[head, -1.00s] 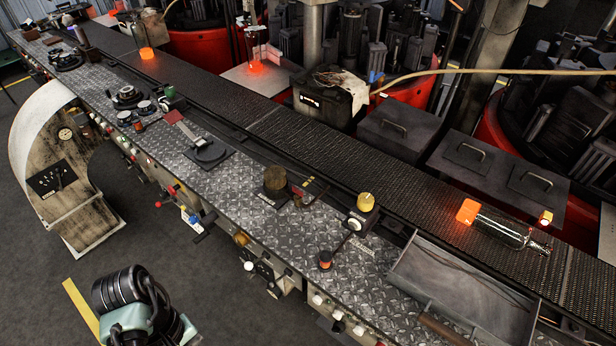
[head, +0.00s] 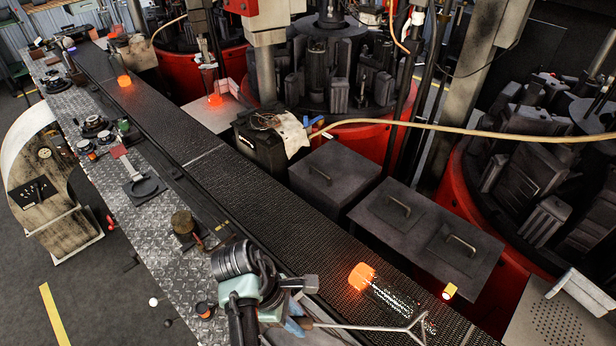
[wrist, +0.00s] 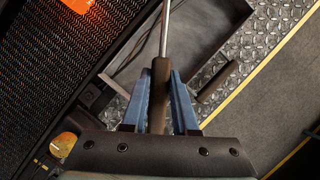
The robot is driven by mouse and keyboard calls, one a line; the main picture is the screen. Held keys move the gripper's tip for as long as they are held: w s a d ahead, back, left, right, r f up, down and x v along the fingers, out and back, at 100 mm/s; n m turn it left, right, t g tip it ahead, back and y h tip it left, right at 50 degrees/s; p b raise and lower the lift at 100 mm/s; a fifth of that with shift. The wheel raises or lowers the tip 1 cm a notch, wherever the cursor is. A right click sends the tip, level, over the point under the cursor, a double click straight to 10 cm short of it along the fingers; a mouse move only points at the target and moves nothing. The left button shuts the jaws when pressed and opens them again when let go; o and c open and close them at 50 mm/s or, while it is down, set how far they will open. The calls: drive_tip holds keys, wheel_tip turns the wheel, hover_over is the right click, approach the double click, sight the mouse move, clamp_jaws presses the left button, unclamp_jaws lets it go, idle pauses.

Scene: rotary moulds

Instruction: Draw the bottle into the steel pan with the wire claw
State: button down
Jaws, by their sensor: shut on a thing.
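The bottle (head: 385,294) is clear glass with a glowing orange end. It lies on its side on the dark mesh belt, and its glowing end shows at the top of the wrist view (wrist: 82,4). My gripper (wrist: 160,103) is shut on the dark handle of the wire claw (wrist: 166,35). In the head view the claw's thin rod (head: 365,327) reaches right, its forked end close to the bottle's clear end; I cannot tell if they touch. The steel pan (wrist: 205,25) is a grey tray beside the belt, partly under the rod in the wrist view.
Dark lidded boxes (head: 430,225) and red rotary machines stand behind the belt. Another glowing orange piece (head: 124,81) is far up the belt. The tread-plate bench (head: 150,225) carries knobs and fittings. The pan's brown handle (wrist: 217,82) sticks out toward the floor side.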

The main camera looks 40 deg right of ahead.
drive_tip(key=s+d+r+n+p, duration=0.1)
drive_tip(key=n, duration=0.1)
drive_tip(key=s+d+r+n+t+h+p, duration=0.1)
drive_tip(key=s+d+r+n+p, duration=0.1)
drive_tip(key=shift+s+d+n, duration=0.1)
drive_tip(key=shift+s+n, duration=0.05)
drive_tip(key=shift+n, duration=0.15)
drive_tip(key=s+a+f+n+t+b, duration=0.1)
drive_tip(key=s+f+n+t+b, duration=0.1)
drive_tip(key=f+n, duration=0.4)
drive_tip(key=shift+s+a+f+t+b, duration=0.4)
drive_tip(key=shift+s+f, duration=0.35)
drive_tip(key=shift+f, duration=0.55)
drive_tip(key=s+a+p, duration=0.1)
drive_tip(key=a+p, duration=0.4)
drive_tip(key=a, duration=1.1)
drive_tip(key=shift+s, duration=0.15)
idle(2.6)
idle(1.0)
